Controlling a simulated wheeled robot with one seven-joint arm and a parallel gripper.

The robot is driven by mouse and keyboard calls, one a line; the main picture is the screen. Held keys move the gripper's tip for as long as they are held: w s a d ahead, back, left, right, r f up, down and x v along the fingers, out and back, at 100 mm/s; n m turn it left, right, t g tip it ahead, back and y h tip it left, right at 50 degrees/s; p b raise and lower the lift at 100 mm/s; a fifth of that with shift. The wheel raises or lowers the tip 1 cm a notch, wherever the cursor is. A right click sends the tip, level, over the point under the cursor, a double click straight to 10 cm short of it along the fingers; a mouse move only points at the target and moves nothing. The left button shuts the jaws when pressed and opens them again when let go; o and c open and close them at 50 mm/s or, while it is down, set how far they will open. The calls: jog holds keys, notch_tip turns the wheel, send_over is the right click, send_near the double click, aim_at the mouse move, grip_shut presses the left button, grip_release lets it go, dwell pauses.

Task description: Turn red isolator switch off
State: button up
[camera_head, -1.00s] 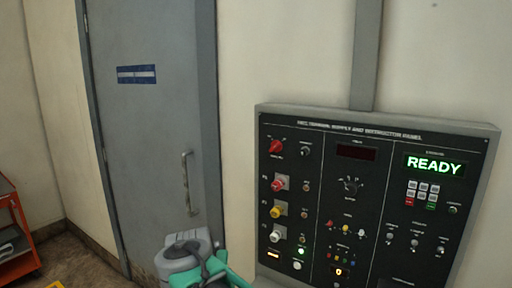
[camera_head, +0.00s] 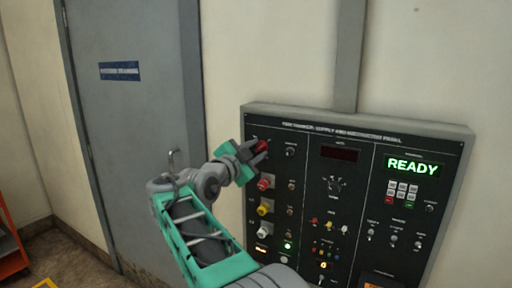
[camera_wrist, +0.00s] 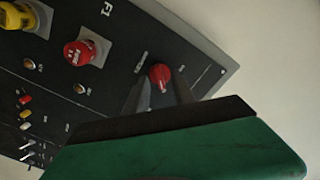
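The red isolator switch (camera_head: 262,146) is a red rotary knob at the top left of the dark control panel. It also shows in the wrist view (camera_wrist: 160,75), beyond my fingers. My gripper (camera_head: 257,149) is at this knob, with one finger on either side of it in the picture. In the wrist view my gripper (camera_wrist: 159,88) has its fingers spread, with gaps beside the knob. I cannot tell whether a finger touches it. The knob's base is partly hidden.
Below it on the panel are another red knob (camera_head: 265,184) and a yellow knob (camera_head: 264,208), close under my gripper. A green READY display (camera_head: 413,167) is lit at the right. A grey door (camera_head: 125,120) and an orange cart (camera_head: 10,240) stand left.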

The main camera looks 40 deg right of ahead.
grip_shut()
dwell(0.6)
